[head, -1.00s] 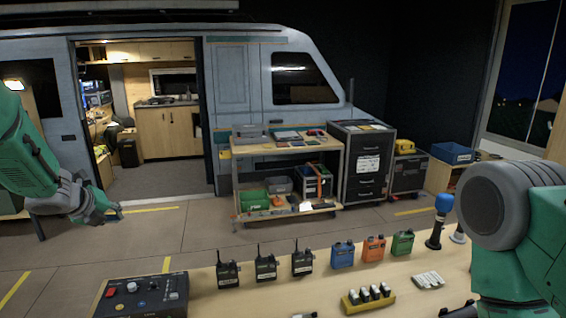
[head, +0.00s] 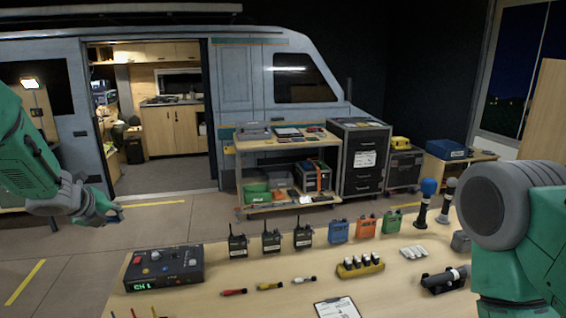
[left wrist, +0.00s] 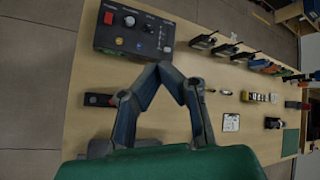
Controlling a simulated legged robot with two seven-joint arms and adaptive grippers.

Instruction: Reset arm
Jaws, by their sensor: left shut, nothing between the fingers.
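My left gripper (head: 113,214) is at the left of the head view, in the air left of the table and clear of everything on it. In the left wrist view its two fingers (left wrist: 165,66) meet at the tips, with nothing between them. My right arm shows at the right edge of the head view as a green and grey link; its gripper is not visible.
The wooden table (head: 215,300) holds a black control box (head: 163,268), several radios (head: 271,242), coloured battery packs (head: 366,227), a yellow charger (head: 360,266), microphones (head: 428,203) and a clipboard (head: 337,308). A shelf cart (head: 283,148) and a van (head: 235,90) stand behind. Floor at left is clear.

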